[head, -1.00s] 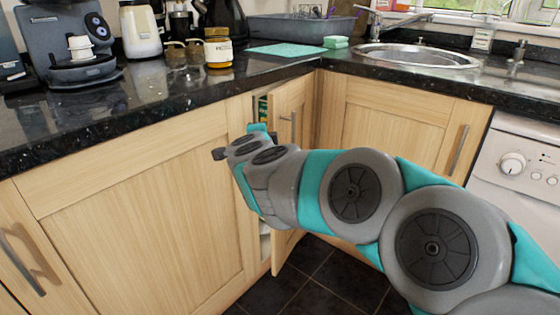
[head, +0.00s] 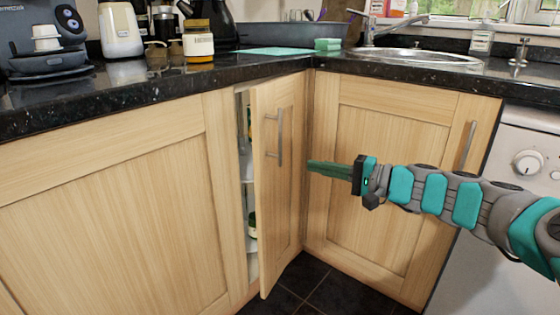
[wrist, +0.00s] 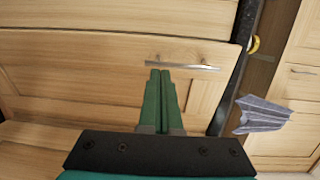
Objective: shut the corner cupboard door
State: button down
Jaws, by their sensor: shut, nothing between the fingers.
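The corner cupboard door (head: 277,185) is wooden with a vertical metal handle (head: 280,137). It stands partly open, with a gap along its left edge that shows shelves and a few items inside. My gripper (head: 310,166) is to the right of the door, its shut green fingers pointing left toward the door's outer face. I cannot tell whether the fingertips touch it. In the wrist view the shut fingers (wrist: 160,72) point toward a wooden front with a metal bar handle (wrist: 183,66); nothing is between them.
A second wooden door (head: 378,170) is behind my gripper, with a white appliance (head: 525,160) to its right. The black granite counter (head: 150,90) overhangs the fronts and carries jars and machines. Dark floor tiles (head: 315,285) are clear below.

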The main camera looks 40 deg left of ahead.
aim_at(261, 154)
jog(key=shift+n+g, duration=0.4)
jog(key=shift+g, duration=0.1)
jog(key=a, duration=0.4)
jog(key=s+a, duration=0.1)
jog(key=a, duration=0.6)
jog(key=shift+s+a+r+b, duration=0.1)
jog(key=shift+s+a+b, duration=0.15)
jog(key=shift+a+b, duration=0.1)
jog(key=shift+a, duration=0.1)
jog(key=shift+s+a+b, duration=0.15)
jog(key=shift+a+b, duration=0.15)
jog(key=shift+b, duration=0.05)
jog(key=a, duration=0.1)
jog(key=a+m+t+b, duration=0.1)
jog(key=a, duration=0.1)
jog(key=a+t+b, duration=0.1)
jog(key=a, duration=0.1)
jog(key=shift+s+y, duration=0.3)
jog(key=shift+a+r, duration=0.15)
jog(key=shift+a, duration=0.25)
jog(key=shift+r, duration=0.1)
